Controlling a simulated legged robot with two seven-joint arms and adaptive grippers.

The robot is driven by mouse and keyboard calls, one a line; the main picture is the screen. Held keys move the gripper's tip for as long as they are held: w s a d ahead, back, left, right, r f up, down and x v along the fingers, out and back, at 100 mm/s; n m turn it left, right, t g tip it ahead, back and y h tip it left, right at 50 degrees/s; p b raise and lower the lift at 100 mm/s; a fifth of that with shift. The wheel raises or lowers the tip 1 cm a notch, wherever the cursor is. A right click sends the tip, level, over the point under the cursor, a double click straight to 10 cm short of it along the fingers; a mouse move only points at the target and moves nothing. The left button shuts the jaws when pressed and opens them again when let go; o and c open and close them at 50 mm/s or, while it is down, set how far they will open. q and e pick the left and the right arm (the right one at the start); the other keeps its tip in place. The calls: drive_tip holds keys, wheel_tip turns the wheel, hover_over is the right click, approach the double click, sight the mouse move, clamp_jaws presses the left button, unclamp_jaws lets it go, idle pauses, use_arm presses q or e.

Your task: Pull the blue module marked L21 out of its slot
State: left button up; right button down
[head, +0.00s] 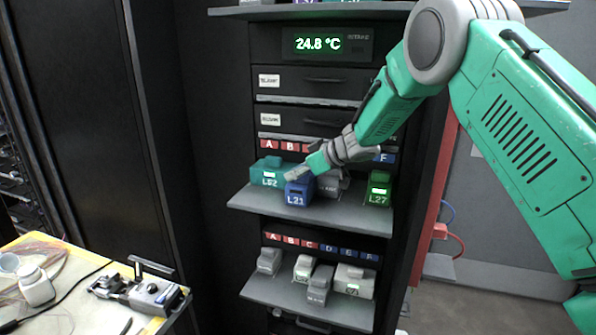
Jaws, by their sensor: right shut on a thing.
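The blue module marked L21 (297,191) stands on the upper grey shelf of the rack, between the teal module marked L52 (268,172) on its left and a grey module (328,184) on its right. My right gripper (299,172) reaches in from the upper right and is shut on the top of the blue module. The fingertips are small and partly hidden by the gripper's own body. The front face with the L21 label is visible; the module's rear is hidden. My left gripper is not in view.
A green module L27 (379,188) stands at the right of the upper shelf (255,203). A lower shelf (345,312) holds several grey modules. A table with a splicing device (152,294) is at lower left. Red and blue cables (449,230) hang at right.

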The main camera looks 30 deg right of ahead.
drive_tip(key=shift+s+f, duration=0.15)
drive_tip(key=shift+f, duration=0.1)
drive_tip(key=c, duration=1.3)
unclamp_jaws()
drive_tip(key=shift+d, duration=0.1)
drive_tip(key=shift+d+r, duration=0.1)
drive_tip(key=shift+r, duration=0.1)
drive_tip(key=v, duration=1.1)
drive_tip(key=shift+s+d, duration=0.1)
drive_tip(key=shift+d, duration=0.1)
